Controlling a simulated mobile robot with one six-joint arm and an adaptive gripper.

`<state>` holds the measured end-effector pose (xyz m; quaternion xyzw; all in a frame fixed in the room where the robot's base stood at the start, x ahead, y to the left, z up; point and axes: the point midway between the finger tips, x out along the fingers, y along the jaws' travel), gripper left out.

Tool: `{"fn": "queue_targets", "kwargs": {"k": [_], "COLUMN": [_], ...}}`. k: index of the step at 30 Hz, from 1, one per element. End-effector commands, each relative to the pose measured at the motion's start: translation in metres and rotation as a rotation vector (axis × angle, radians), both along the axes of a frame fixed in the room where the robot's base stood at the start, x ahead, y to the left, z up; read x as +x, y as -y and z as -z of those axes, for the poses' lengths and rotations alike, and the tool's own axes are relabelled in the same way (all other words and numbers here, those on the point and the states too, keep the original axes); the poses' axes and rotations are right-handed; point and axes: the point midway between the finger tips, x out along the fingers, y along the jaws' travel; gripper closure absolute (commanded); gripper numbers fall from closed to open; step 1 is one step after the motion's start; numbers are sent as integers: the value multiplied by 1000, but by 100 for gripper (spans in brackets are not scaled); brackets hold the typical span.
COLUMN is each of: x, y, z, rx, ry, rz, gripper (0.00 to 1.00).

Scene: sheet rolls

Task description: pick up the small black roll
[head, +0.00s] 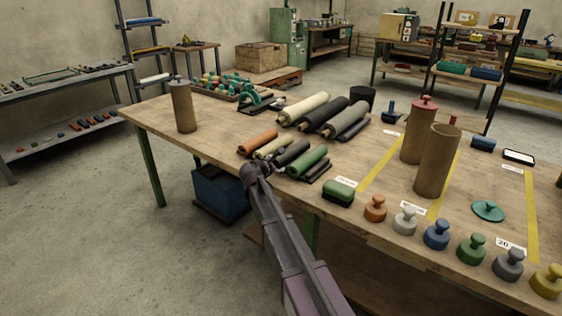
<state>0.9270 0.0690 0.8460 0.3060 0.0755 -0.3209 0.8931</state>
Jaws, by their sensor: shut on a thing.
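The small black roll (293,152) lies among a row of small rolls on the wooden table, between a cream roll (271,147) and a green roll (308,160). My gripper (279,156) reaches over the table's front edge to the near end of the black roll. It is shut on the black roll at that end. My wrist hides part of the grip. I cannot tell whether the roll is lifted off its support.
An orange roll (258,141) lies left of the cream one. Bigger cream, black and grey rolls (346,120) lie behind. A brown cylinder (183,107) stands at left, and a taller one (437,161) at right. Several coloured knobs (436,234) line the front edge.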

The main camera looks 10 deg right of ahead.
Motion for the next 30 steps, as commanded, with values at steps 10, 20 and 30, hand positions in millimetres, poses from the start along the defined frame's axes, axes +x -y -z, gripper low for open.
{"fn": "queue_targets", "kwargs": {"k": [10,20,30], "x": [0,0,0], "y": [0,0,0], "z": [-16,-47,-81], "rx": [-1,-1,-1], "ry": [1,1,1], "rz": [-1,-1,-1], "gripper": [79,79,79]}}
